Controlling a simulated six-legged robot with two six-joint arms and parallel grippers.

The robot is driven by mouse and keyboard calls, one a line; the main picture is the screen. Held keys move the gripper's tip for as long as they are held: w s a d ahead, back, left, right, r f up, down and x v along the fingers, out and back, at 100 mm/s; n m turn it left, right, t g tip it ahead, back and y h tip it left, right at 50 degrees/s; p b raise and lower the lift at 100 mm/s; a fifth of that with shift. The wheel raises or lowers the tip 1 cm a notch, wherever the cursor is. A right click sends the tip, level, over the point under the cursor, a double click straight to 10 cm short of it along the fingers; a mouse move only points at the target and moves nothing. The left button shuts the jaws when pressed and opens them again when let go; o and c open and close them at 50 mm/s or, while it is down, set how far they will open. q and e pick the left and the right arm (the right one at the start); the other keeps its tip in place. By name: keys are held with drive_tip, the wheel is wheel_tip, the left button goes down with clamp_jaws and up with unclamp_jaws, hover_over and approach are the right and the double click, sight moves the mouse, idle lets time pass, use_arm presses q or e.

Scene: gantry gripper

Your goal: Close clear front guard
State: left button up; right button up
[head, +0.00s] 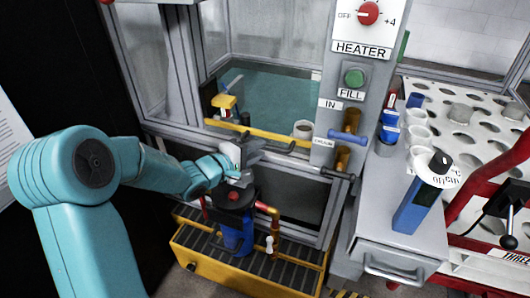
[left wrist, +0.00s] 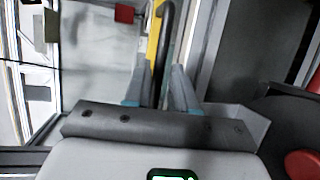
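The enclosure's front has a grey frame with a yellow bar (head: 285,139) across it, below the opening to a teal-lit interior (head: 275,92). A dark see-through panel (head: 298,195) sits below the bar. I cannot tell which pane is the clear front guard. My left gripper (head: 250,152) is in front of the bar, towards its left part. In the left wrist view, the left gripper (left wrist: 160,80) has its fingers apart, with a dark curved handle (left wrist: 167,45) and the yellow bar (left wrist: 153,45) between or beyond them. Contact is unclear. My right gripper is not in view.
Below my left gripper stand a blue canister (head: 236,238) with a dark top and brass pipe (head: 274,225), on a yellow-edged grated tray (head: 205,262). A grey control column (head: 350,110) rises to the right. A perforated white rack (head: 470,120) lies farther right.

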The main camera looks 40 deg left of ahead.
use_arm(q)
drive_tip(key=shift+b+x, duration=0.4)
drive_tip(key=shift+x, duration=1.4)
drive_tip(key=shift+c, duration=0.3)
clamp_jaws()
drive_tip(key=shift+r, duration=0.1)
